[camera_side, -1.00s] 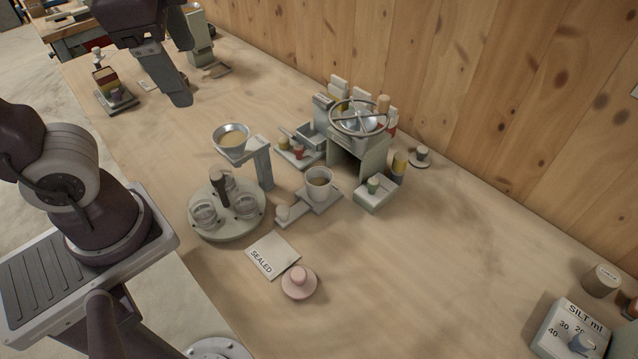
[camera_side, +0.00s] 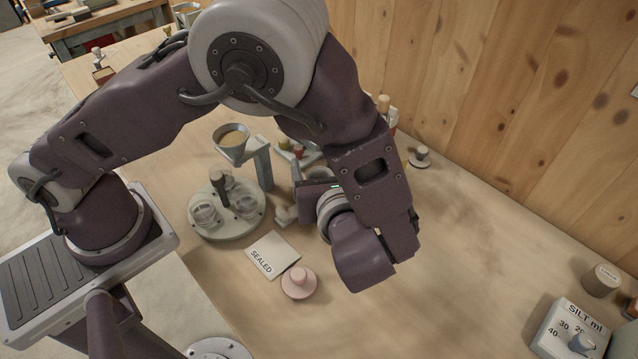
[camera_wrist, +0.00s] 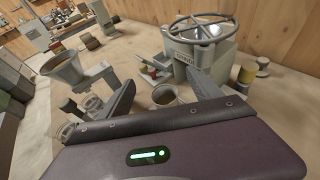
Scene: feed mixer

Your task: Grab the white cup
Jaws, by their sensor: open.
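The white cup (camera_wrist: 165,103) shows in the wrist view, upright with something brown inside. It lies between the two fingers of my gripper (camera_wrist: 159,80) in the picture, a little beyond them. My gripper is open, with nothing held between the fingers. I cannot tell whether either finger touches the cup.
A grey stand with a handwheel (camera_wrist: 203,28) is just beyond the cup. A funnel on a post (camera_wrist: 62,68) is at left. In the side view, a round carousel with glass jars (camera_side: 229,232), a SEALED card (camera_side: 272,254) and a pink knobbed disc (camera_side: 298,290) sit nearby.

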